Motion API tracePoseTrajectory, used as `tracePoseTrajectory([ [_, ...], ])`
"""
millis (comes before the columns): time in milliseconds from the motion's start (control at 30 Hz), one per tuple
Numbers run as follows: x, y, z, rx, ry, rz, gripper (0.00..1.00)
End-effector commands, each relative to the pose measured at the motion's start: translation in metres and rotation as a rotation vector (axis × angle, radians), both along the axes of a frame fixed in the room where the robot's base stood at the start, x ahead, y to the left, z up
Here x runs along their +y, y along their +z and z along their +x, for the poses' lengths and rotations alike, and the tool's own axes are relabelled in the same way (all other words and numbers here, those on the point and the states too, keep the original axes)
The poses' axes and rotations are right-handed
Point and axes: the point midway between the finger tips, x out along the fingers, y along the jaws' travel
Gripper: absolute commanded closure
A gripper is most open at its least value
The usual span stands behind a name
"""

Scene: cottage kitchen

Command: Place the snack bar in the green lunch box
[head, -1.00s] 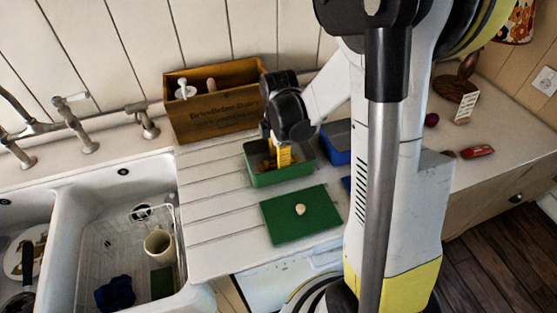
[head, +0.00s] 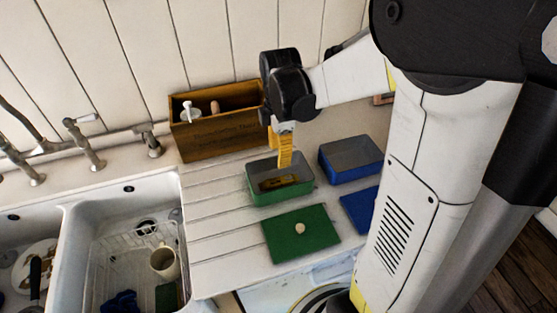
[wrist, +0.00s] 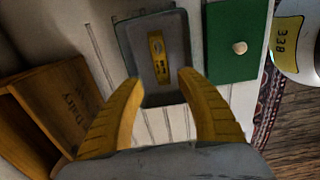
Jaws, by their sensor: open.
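The green lunch box (head: 267,198) stands open on the ribbed draining board. The snack bar (head: 279,183), brown and yellow, lies inside it on the bottom. In the wrist view the snack bar (wrist: 158,58) lies lengthwise inside the green lunch box (wrist: 126,42). My gripper (head: 281,166) has yellow fingers and hangs above the box. In the wrist view my gripper (wrist: 160,80) is open with its fingers spread wide and nothing between them. The green lid (head: 300,234) with a pale knob lies flat in front of the box.
A blue box (head: 351,160) stands to the right, with a blue lid (head: 360,210) in front of it. A wooden crate (head: 215,125) stands behind, against the wall. The sink (head: 72,235) with a dish rack and mug (head: 165,262) is at left.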

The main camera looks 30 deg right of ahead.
Motion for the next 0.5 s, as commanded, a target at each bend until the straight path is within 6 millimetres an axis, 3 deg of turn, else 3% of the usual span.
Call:
tracePoseTrajectory([
  [167,0.011,0.021,-0.009,-0.053,-0.116,-0.005,0.56],
  [500,0.06,0.078,-0.061,-0.335,-0.739,0.109,0.56],
])
